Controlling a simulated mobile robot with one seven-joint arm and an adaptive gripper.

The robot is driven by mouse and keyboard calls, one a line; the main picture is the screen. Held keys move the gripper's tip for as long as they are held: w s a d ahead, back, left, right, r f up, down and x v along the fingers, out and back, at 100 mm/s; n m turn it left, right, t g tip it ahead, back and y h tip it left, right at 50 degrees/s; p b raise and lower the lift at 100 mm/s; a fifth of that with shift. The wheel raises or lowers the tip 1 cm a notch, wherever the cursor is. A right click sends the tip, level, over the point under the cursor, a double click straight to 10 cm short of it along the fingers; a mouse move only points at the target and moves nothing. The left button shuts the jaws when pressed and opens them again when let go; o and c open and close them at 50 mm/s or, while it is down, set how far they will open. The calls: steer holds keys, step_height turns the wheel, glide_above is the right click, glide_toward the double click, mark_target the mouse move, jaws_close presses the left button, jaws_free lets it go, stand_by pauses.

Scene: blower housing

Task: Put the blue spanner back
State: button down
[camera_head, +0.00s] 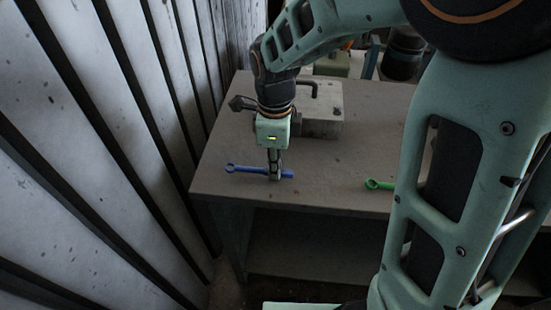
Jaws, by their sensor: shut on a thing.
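The blue spanner (246,169) is at the left front part of the table (325,190), lying sideways with its ring end to the left. My gripper (275,176) points down and is shut on the spanner near its right end. The fingers hide part of the spanner there. I cannot tell whether the spanner touches the table top or is just above it.
A green spanner (378,184) lies to the right, partly hidden behind my arm. A grey metal box with a dark handle (322,103) stands behind my gripper. A ribbed wall (110,150) runs close along the left. The table's front middle is clear.

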steer(key=shift+f+b, duration=0.45)
steer(key=shift+f, duration=0.15)
steer(key=c, duration=1.9)
jaws_free()
steer(key=shift+o, duration=0.3)
steer(key=o, duration=0.4)
steer(key=shift+o, duration=0.2)
steer(key=shift+r, duration=0.2)
steer(key=shift+r+p, duration=3.05)
steer(key=shift+r, duration=0.85)
